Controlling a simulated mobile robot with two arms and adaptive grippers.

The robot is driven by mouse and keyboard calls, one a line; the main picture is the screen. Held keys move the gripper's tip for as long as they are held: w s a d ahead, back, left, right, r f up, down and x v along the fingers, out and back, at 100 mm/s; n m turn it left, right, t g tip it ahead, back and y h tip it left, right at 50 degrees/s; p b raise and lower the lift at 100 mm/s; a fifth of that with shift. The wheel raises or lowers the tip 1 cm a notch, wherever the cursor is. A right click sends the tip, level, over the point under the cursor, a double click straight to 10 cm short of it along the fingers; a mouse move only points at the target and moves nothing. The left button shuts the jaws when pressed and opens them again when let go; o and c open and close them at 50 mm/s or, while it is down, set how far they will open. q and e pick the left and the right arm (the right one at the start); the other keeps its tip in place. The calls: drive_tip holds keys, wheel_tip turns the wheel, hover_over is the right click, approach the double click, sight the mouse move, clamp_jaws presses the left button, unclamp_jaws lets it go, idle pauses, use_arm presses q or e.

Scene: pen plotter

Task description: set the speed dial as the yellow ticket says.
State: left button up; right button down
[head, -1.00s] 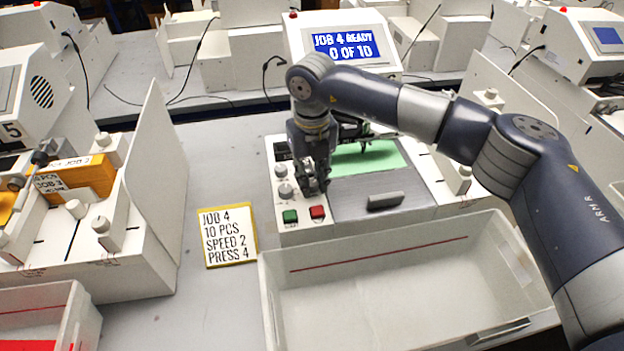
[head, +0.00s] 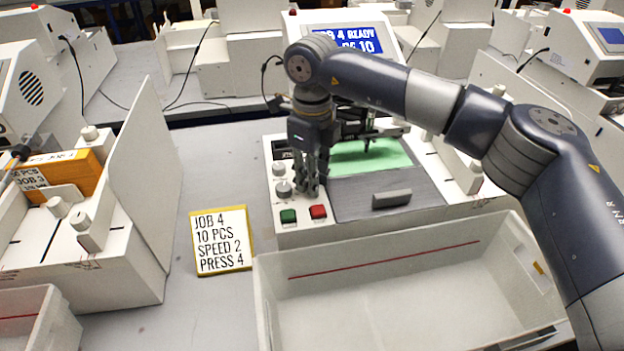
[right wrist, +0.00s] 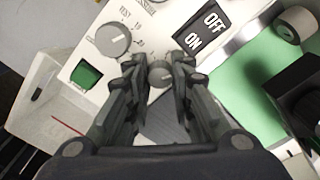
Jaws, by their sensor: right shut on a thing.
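The yellow ticket (head: 221,240) lies on the table in the head view and reads JOB 4, 10 PCS, SPEED 2, PRESS 4. My right gripper (head: 312,192) is down at the plotter's (head: 380,228) control panel. In the right wrist view my right gripper (right wrist: 161,80) is shut on a small grey knob (right wrist: 160,72). A larger grey dial (right wrist: 113,40), with TEST on its scale, is beside the left finger and apart from it. The held knob's label and pointer are too hidden to read. My left gripper is not in view.
A green button (head: 288,215) and a red button (head: 318,211) sit in front of the fingers. An ON/OFF switch (right wrist: 203,36) is beside the held knob. A white bin (head: 400,290) stands in front of the plotter. The display (head: 345,38) is partly hidden by my arm.

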drive_tip(key=shift+n, duration=0.3)
drive_tip(key=shift+r, duration=0.1)
drive_tip(key=c, duration=1.4)
unclamp_jaws()
drive_tip(key=shift+o, duration=0.2)
wheel_tip(320, 180, up, 8)
